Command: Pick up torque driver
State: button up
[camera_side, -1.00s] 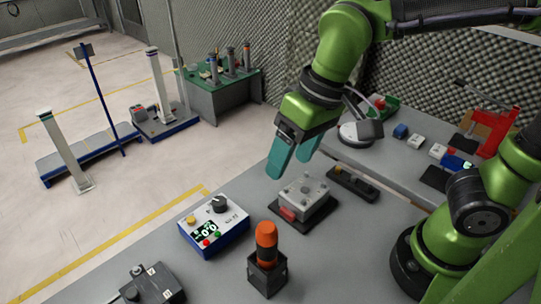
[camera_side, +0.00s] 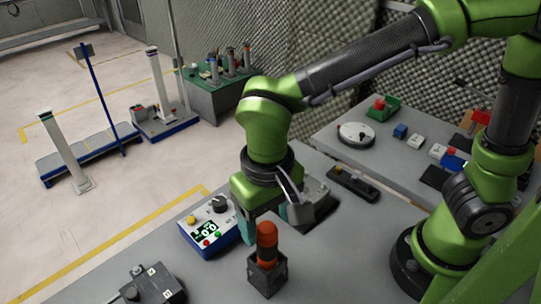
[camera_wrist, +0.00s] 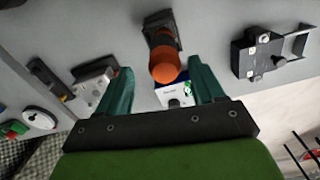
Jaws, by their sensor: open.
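The torque driver (camera_side: 267,241) has an orange handle with a dark band and stands upright in a small dark square holder (camera_side: 267,274) on the grey table. In the wrist view, its orange end (camera_wrist: 164,66) points toward the camera, and the holder (camera_wrist: 159,22) shows behind it. My gripper (camera_side: 268,222) is just behind and above the driver in the side view, its teal fingers partly hidden. In the wrist view, my gripper (camera_wrist: 161,74) is open, with one teal finger on each side of the orange end and clear gaps between. Nothing is held.
A blue and white control box (camera_side: 207,232) with knobs stands left of the driver. A grey metal block (camera_side: 315,196) sits behind my gripper, with a black switch strip (camera_side: 352,184) beyond. A dark device (camera_side: 148,284) is at the front left. The table right of the holder is clear.

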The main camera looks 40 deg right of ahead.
aim_at(267, 245)
jog(key=shift+s+a+f, duration=0.1)
jog(key=shift+a+f, duration=0.1)
jog(key=shift+f, duration=1.35)
jog(key=shift+s+a+f, duration=0.1)
jog(key=shift+a+f, duration=0.05)
jog(key=shift+f, duration=1.4)
jog(key=shift+c, duration=0.3)
jog(key=c, duration=1.1)
jog(key=shift+r, duration=9.6)
jog(key=shift+c, duration=0.2)
